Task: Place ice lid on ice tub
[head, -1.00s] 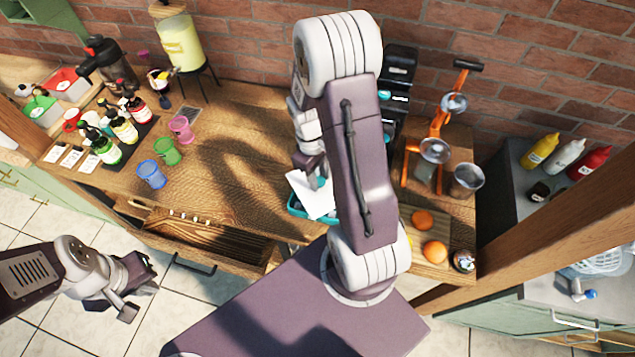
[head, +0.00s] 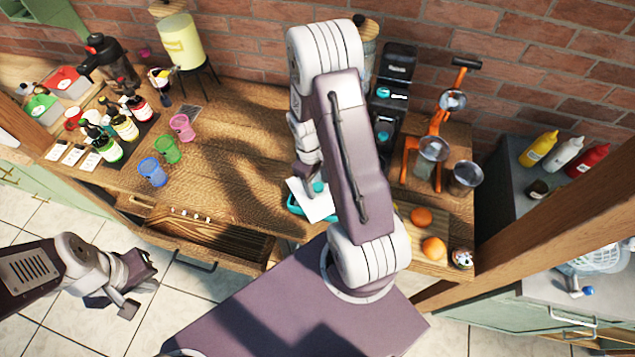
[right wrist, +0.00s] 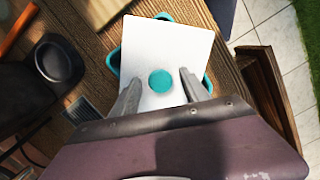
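The ice lid (right wrist: 185,45) is a white square plate with a round teal knob (right wrist: 160,81). It lies over the teal ice tub (right wrist: 113,61), turned askew so that the tub's rim shows past its edges. Whether it sits flat cannot be told. In the head view the lid (head: 303,203) and tub (head: 294,207) are partly behind my right arm. My right gripper (right wrist: 160,78) has its fingers apart on either side of the knob, with gaps to it.
An open drawer (head: 205,240) juts from the counter front. A cutting board with oranges (head: 434,248) and an orange-handled press (head: 437,122) stand right of the tub. Cups (head: 168,150) and bottles (head: 122,127) stand at left. Bare counter lies between cups and tub.

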